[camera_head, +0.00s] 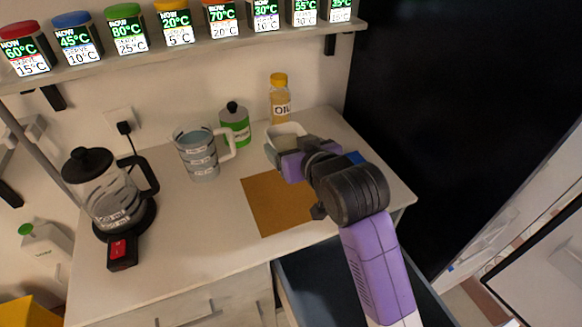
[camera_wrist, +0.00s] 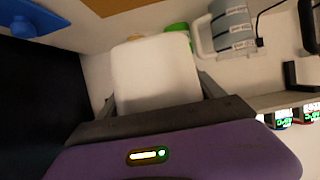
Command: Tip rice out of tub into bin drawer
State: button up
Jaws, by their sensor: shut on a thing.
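The white tub (camera_head: 286,130) is held above the back of the counter, behind the brown mat. Its opening faces up in the head view. I cannot make out whether rice is in it. My gripper (camera_head: 284,146) is shut on the tub. In the wrist view the tub (camera_wrist: 155,72) fills the space between the two fingers (camera_wrist: 158,98), and its pale side hides what lies behind. A drawer (camera_head: 300,280) stands pulled out below the counter's front edge, dark inside. My arm covers part of it, and I see no rice in it.
A measuring jug (camera_head: 200,155), green-labelled jar (camera_head: 235,124) and oil bottle (camera_head: 279,98) stand near the tub. A kettle (camera_head: 105,195) is at left. A brown mat (camera_head: 275,205) lies bare. A shelf (camera_head: 180,45) of coloured-lid dispensers runs above.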

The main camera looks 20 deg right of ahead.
aim_at(315, 285)
jog(key=k+l+u, duration=0.25)
jog(key=k, duration=0.15)
jog(key=k+u, duration=0.3)
jog(key=k, duration=0.1)
